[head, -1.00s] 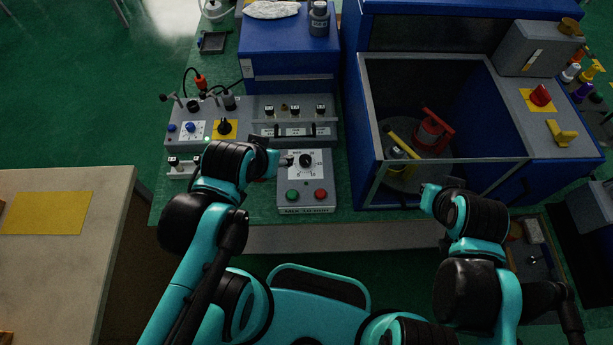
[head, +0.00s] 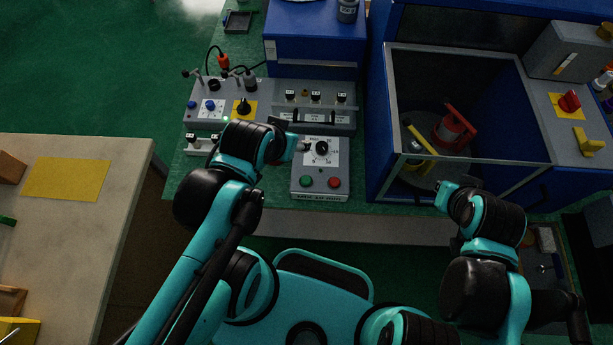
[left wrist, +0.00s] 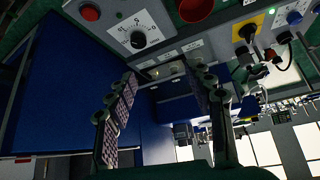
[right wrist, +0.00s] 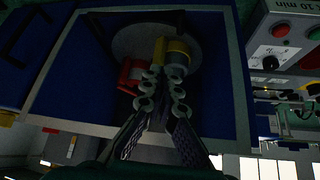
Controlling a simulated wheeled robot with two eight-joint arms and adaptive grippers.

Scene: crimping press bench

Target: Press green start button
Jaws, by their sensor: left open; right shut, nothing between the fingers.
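The green start button (head: 306,181) is on the front left of a grey control box (head: 320,196), beside a red button (head: 334,182) and below a black dial knob (head: 322,148). My left gripper (head: 304,146) is over the upper left of that box, behind and apart from the green button. Its fingers are spread and empty in the left wrist view (left wrist: 162,72), where the knob (left wrist: 138,39) and red button (left wrist: 90,12) show at the top. My right gripper (head: 442,192) is shut and empty at the front of the blue press enclosure; its fingers meet in the right wrist view (right wrist: 165,78).
The blue enclosure (head: 470,205) stands right of the box, with a red and a yellow handled part inside. A grey panel (head: 310,117) with switches lies behind the box. A pale table (head: 95,225) with a yellow sheet is at left. The floor before the bench is clear.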

